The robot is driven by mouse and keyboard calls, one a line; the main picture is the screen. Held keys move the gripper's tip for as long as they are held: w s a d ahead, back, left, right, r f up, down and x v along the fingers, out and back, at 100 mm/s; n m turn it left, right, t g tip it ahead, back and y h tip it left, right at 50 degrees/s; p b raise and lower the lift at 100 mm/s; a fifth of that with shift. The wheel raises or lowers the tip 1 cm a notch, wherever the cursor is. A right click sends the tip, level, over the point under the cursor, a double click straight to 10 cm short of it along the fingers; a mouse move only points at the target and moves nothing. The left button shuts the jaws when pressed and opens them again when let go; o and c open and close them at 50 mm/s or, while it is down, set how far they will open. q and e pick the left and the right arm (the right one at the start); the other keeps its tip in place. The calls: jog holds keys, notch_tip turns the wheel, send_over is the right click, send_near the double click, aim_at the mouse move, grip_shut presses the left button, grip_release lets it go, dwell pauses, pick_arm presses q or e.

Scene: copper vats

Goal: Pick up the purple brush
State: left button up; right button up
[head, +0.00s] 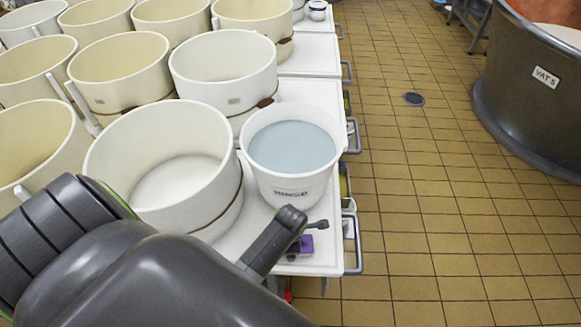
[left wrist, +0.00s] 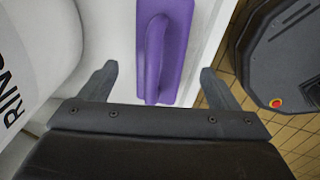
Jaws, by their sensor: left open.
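The purple brush (head: 304,243) lies on the white table by its front right corner, partly hidden by my left gripper in the head view. In the left wrist view the brush (left wrist: 177,50) shows a flat purple body with a raised loop handle along it. My left gripper (left wrist: 158,70) is open, its two fingers apart on either side of the brush's near end. In the head view the left gripper (head: 307,219) is over the table corner, just above the brush. My right gripper is not in view.
A white bucket (head: 290,187) of bluish liquid, with dark lettering, stands just behind the brush. A large white tub (head: 215,210) is left of it, with several more tubs behind. Tiled floor (head: 410,230) is open to the right. A vat (head: 525,110) stands at far right.

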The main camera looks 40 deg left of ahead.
pick_arm(q)
jog(key=shift+w+a+f, duration=0.1)
jog(key=shift+w+f, duration=0.1)
jog(key=shift+f, duration=0.7)
jog(key=shift+w+f, duration=0.15)
jog(key=shift+f, duration=0.7)
jog(key=c, duration=1.2)
